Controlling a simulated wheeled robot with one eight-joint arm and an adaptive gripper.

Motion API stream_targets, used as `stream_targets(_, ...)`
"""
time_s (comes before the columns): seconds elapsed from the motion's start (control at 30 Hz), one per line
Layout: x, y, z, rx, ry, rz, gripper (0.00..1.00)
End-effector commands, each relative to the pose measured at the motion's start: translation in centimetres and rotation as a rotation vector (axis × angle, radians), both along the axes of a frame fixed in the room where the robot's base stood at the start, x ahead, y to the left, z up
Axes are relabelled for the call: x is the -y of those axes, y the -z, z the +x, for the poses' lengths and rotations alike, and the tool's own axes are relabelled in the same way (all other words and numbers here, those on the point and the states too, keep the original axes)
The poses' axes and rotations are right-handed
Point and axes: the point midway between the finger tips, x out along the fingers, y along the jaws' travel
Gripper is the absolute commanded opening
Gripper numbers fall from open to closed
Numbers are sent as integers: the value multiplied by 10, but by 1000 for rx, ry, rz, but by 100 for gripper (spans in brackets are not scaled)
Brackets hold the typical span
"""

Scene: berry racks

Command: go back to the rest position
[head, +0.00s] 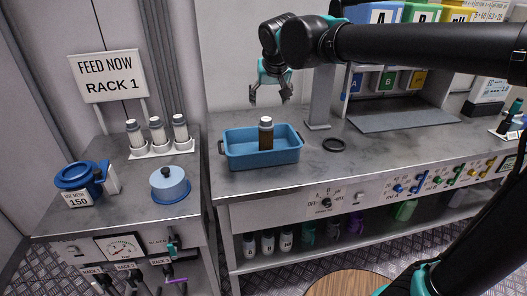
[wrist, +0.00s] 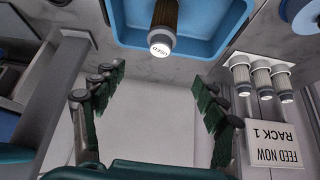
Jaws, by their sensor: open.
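My gripper (head: 271,92) hangs open and empty above the back edge of the blue tray, with clear space between them. In the wrist view the two fingers of my gripper (wrist: 158,104) stand wide apart with nothing between them. The blue tray (head: 240,161) stands on the grey bench; its wall also shows in the wrist view (wrist: 212,48). A brown cartridge with a light cap (head: 266,138) stands upright in the tray. In the wrist view its cap (wrist: 162,41) reads "USED". My arm reaches in from the upper right.
On the left counter stand a rack of three capped cartridges (head: 157,134), a blue round weight-like object (head: 169,184), and a blue jug marked 150 (head: 78,178). A sign (head: 108,76) reads "FEED NOW RACK 1". A black ring (head: 334,145) lies right of the tray. Shelves with coloured bins (head: 421,14) stand right.

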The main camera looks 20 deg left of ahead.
Motion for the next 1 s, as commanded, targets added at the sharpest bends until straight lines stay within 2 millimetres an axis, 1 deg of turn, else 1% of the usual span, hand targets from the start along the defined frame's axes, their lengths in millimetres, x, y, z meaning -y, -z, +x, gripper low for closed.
stream_targets(0.4,2,-1,0,-1,2,0,72)
stream_targets(0.47,8,3,2,-2,9,-2,72)
stream_targets(0.53,25,12,9,-7,28,-7,72)
stream_targets(0.57,36,18,12,-10,39,-11,72)
stream_targets(0.67,84,45,23,-28,88,-24,72)
stream_targets(0.7,107,58,26,-36,110,-30,72)
stream_targets(0.77,142,78,28,-48,144,-37,72)
stream_targets(0.8,165,92,28,-57,165,-42,72)
stream_targets(0.87,198,112,25,-72,198,-48,72)
stream_targets(0.9,220,124,21,-81,217,-52,72)
stream_targets(0.97,251,144,13,-95,248,-55,72)
stream_targets(1.0,271,157,6,-103,269,-57,72)
